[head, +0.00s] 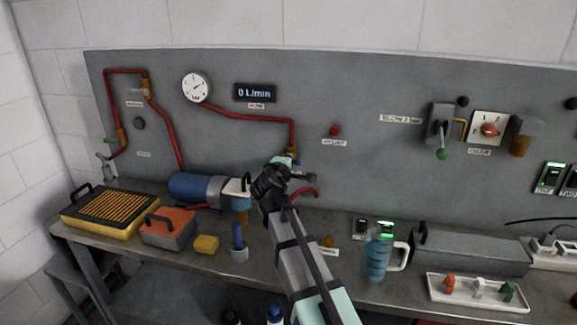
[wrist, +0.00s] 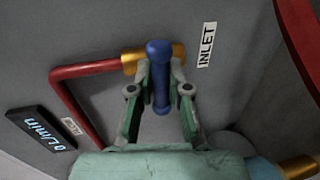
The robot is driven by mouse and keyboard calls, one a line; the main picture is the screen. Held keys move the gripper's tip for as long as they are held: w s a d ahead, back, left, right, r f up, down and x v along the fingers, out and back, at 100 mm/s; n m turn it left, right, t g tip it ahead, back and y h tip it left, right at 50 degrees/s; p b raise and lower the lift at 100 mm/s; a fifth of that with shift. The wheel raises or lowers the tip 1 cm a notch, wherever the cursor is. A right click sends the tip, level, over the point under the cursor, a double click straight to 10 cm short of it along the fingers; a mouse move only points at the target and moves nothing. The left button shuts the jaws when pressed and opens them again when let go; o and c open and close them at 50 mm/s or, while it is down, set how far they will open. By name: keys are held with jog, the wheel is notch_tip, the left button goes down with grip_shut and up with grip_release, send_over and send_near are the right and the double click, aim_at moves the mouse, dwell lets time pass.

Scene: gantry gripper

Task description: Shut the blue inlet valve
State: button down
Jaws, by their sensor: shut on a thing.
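The blue inlet valve handle (wrist: 159,78) sits on a brass valve body (wrist: 133,61) beside the INLET label (wrist: 206,46). In the wrist view the handle lies across the line of the red pipe that enters the brass body. My gripper (wrist: 160,88) has a finger on each side of the handle and is shut on it. In the head view my gripper (head: 289,173) is at the panel below the red pipe's lower end, and hides most of the valve. The flow display (head: 255,92) reads 0 L/min.
Red pipes (head: 243,115) run along the grey panel, with a round gauge (head: 196,87) at upper left. A blue motor-like cylinder (head: 196,187) lies left of my gripper.

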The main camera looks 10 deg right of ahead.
dwell(0.4)
jog(key=c, duration=1.1)
grip_release()
jog(key=shift+s, duration=0.1)
jog(key=v, duration=1.2)
